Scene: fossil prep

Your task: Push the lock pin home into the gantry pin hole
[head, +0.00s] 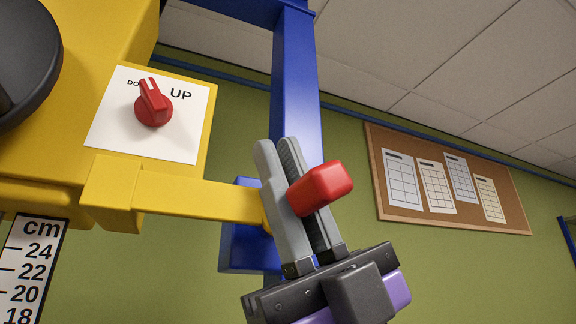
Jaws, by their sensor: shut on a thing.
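The lock pin shows as a red grip (322,188) held between the fingers of my gripper (285,180). My gripper is shut on it, with the fingers pointing up in the picture. The pin's shaft is hidden behind the fingers. The gantry has a blue upright post (297,90) and a yellow arm (195,197) that ends at the post behind my fingers. The gantry pin hole is not visible, so I cannot tell whether the pin touches it or sits in it.
A yellow housing (75,70) at the upper left carries a white panel (115,140) with a red UP/DOWN knob (153,103) and a large dark round part (22,60). A cm scale (35,275) hangs at the lower left. A corkboard (450,185) is on the green wall behind.

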